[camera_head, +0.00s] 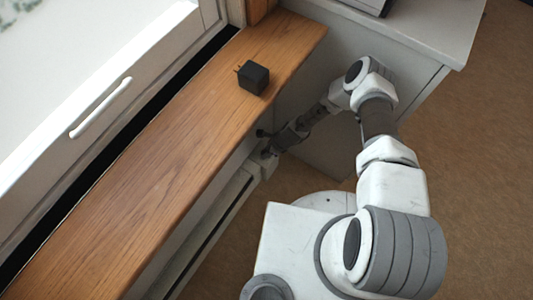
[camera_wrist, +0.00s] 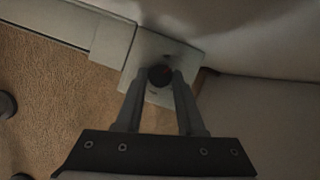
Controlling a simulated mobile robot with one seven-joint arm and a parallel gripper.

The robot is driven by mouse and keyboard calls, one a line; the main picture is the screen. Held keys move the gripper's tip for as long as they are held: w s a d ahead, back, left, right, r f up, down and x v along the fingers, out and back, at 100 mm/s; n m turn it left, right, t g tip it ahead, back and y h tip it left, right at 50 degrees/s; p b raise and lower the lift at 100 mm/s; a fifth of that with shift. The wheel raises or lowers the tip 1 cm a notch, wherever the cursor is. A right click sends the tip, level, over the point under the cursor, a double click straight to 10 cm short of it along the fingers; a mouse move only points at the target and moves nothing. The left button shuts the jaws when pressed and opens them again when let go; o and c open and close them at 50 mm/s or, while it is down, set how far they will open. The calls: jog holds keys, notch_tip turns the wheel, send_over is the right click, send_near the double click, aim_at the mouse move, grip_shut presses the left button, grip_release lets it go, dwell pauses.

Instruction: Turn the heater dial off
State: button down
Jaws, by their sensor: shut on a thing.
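The heater dial (camera_wrist: 160,75) is a small dark round knob on a pale end plate (camera_wrist: 158,50) of the heater, in the upper middle of the wrist view. My gripper (camera_wrist: 160,83) has its two fingers on either side of the dial and is shut on it. In the head view my gripper (camera_head: 268,150) reaches down under the wooden sill to the end of the white heater (camera_head: 210,228). The dial is too small and covered to make out there, and its setting cannot be read.
The wooden sill (camera_head: 150,180) runs above the heater, with a black plug adapter (camera_head: 253,77) on it. A window with a white handle (camera_head: 100,108) is at left. A white cabinet (camera_head: 430,30) stands close beyond my arm. Brown floor is open at right.

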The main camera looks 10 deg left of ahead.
jog(key=n, duration=0.1)
jog(key=n+g+b, duration=0.1)
jog(key=shift+w+f+n+b, duration=0.15)
jog(key=shift+n+b, duration=0.15)
jog(key=shift+n, duration=0.1)
jog(key=shift+w+n+g+b, duration=0.1)
jog(key=shift+n+g+b, duration=0.2)
jog(key=shift+n+g, duration=0.85)
jog(key=shift+n+t, duration=0.45)
jog(key=shift+n, duration=0.2)
jog(key=c, duration=0.5)
grip_release()
jog(key=shift+r, duration=0.2)
jog(key=p+v, duration=0.6)
jog(key=v, duration=0.6)
jog(key=shift+a, duration=0.15)
